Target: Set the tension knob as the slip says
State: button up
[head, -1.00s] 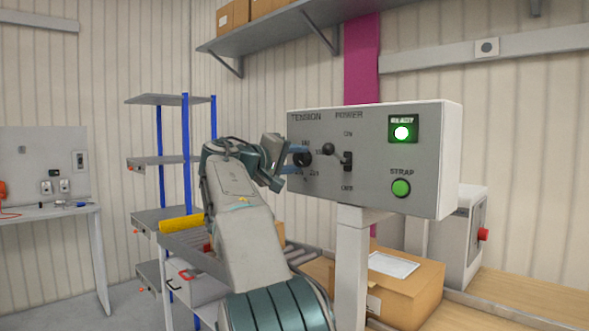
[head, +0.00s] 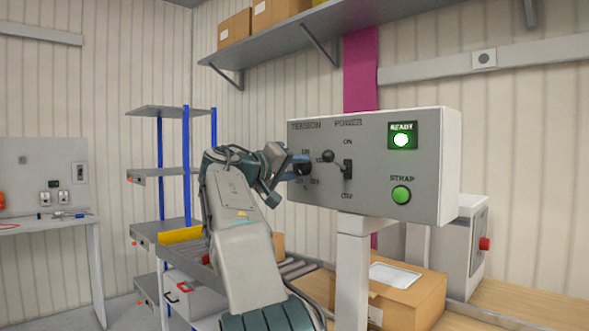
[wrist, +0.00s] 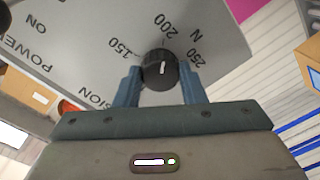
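The tension knob (wrist: 153,77) is black with a white pointer line. In the wrist view its line lies roughly along the direction of the 200 mark, between the 150 and 250 marks. My gripper (wrist: 161,85) has one finger on each side of the knob, and both appear to touch it. In the head view my gripper (head: 297,166) is at the left of the grey control panel (head: 375,195), largely covering the knob. The slip (head: 395,275) is a white sheet on a cardboard box below the panel; its writing is not legible.
Right of the knob is the power lever (head: 347,170), close to my gripper. The green strap button (head: 401,195) and a lit green ready lamp (head: 401,140) are farther right. The cardboard box (head: 415,299) sits below the panel. A shelf rack (head: 172,112) stands behind left.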

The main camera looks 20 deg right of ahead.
jog(key=o, duration=0.4)
jog(key=shift+a, duration=0.15)
jog(key=b+v, duration=0.1)
jog(key=v, duration=1.2)
jog(key=shift+s+a+r, duration=0.1)
jog(key=shift+s+a, duration=0.05)
jog(key=shift+a, duration=0.15)
jog(key=shift+d, duration=0.1)
jog(key=s+d+f+n+g+y+p, duration=0.1)
jog(key=s+d+f+n+y+p, duration=0.2)
jog(key=f, duration=0.4)
jog(key=s+d+f+n+y+p, duration=0.1)
jog(key=s+f+y+p, duration=0.2)
jog(key=f+y+p, duration=0.3)
jog(key=s+a+f+g+y+p, duration=0.1)
jog(key=s+a+f+y+p, duration=0.1)
jog(key=s+f, duration=0.3)
jog(key=s+a+f+g+y+p, duration=0.1)
jog(key=s+a+f+y+p, duration=0.2)
jog(key=s, duration=0.7)
jog(key=s+a+f+m+y+p, duration=0.1)
jog(key=s+a+f+y+p, duration=0.1)
jog(key=s+f, duration=0.5)
jog(key=shift+s+a+f+g+y+p, duration=0.15)
jog(key=shift+a+g+y+p, duration=0.2)
jog(key=shift+a+p, duration=0.65)
